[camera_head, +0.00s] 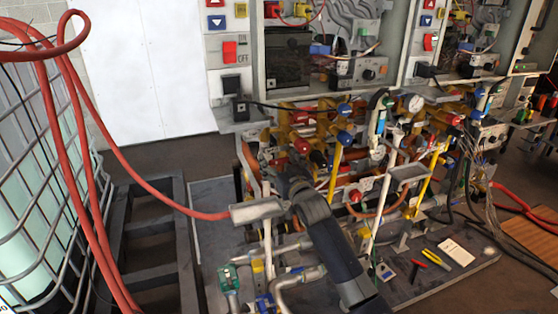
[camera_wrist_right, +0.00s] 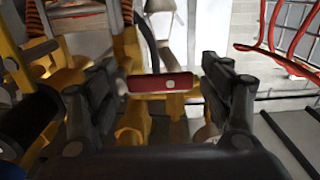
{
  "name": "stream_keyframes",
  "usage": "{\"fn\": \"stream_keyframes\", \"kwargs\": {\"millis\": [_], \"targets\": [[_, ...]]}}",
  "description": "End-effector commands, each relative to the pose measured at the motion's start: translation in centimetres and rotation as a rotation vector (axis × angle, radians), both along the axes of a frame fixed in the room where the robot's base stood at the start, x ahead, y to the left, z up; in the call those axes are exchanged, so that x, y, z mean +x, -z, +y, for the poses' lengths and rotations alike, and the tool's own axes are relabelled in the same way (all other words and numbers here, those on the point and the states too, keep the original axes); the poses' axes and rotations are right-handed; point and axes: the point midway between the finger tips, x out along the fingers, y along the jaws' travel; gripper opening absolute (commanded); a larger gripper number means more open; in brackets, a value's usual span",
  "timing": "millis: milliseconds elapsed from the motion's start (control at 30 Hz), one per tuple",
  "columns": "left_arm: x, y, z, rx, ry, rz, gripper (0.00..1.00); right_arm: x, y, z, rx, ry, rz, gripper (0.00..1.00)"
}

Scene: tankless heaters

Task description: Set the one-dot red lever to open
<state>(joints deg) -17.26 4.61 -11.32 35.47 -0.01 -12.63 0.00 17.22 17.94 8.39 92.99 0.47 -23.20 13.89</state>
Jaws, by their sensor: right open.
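In the right wrist view, a red lever (camera_wrist_right: 148,83) with one white dot lies crosswise, framed between the spread fingers of my right gripper (camera_wrist_right: 158,92). Gaps show between the lever's ends and both fingers, and I see no contact. How deep the lever sits between the fingers I cannot tell. In the head view, my dark right gripper (camera_head: 283,178) reaches into the left part of the pipework. It hides what lies right behind it, and I cannot pick out the one-dot lever there. My left gripper is not in view.
Yellow and white pipes with valves (camera_head: 338,160) crowd around the right gripper. A caged tank (camera_head: 40,180) stands at the left. Yellow pliers (camera_head: 436,259) lie on the base plate.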

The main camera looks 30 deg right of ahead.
Motion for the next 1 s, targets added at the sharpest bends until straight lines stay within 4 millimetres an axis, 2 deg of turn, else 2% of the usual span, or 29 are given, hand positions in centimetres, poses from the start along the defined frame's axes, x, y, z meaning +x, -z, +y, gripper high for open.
{"fn": "stream_keyframes", "kwargs": {"millis": [267,367,567,1000], "targets": [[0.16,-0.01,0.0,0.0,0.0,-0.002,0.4,0.15,0.02,-0.03,0.0,0.0,0.0,0.72],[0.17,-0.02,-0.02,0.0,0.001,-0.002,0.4,0.15,0.02,-0.02,0.0,0.0,0.0,0.54],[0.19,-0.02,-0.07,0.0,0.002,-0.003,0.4,0.14,0.02,-0.02,0.0,0.0,0.0,0.09],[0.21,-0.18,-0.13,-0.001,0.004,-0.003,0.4,0.16,0.47,-0.03,-0.093,0.0,0.024,0.08]]}}
